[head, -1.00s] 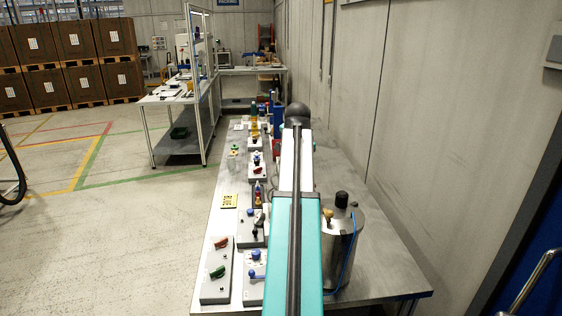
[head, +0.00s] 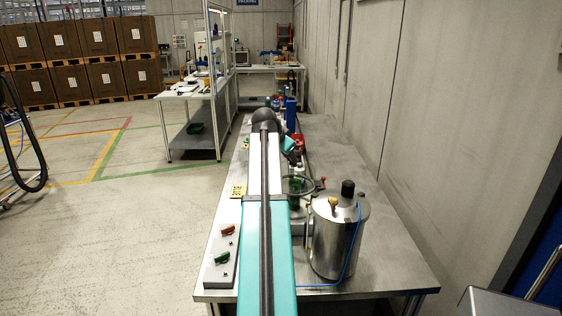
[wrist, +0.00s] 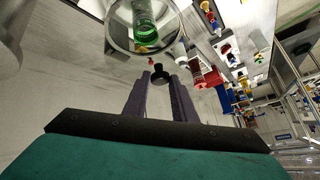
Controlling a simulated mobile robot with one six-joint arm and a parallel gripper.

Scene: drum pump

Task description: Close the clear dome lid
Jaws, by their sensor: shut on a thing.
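The clear lid (wrist: 111,42) shows in the wrist view as a round rim with a see-through middle, and a green part (wrist: 145,28) shows through it. In the head view a dark ring (head: 311,191) that looks like its rim stands right of my arm, with the green part (head: 295,186) at it. My gripper (wrist: 161,78) is shut on a small black knob (wrist: 160,70) just beside the rim. Whether the knob is fixed to the lid is hard to tell. In the head view my arm hides part of the ring, and the fingertips are not clear.
A steel tank (head: 335,240) with a black cap and blue hose stands near right on the bench (head: 395,250). A panel with red and green knobs (head: 222,258) lies near left. Red and white parts (wrist: 205,75) are close right of the fingers. A wall borders the bench.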

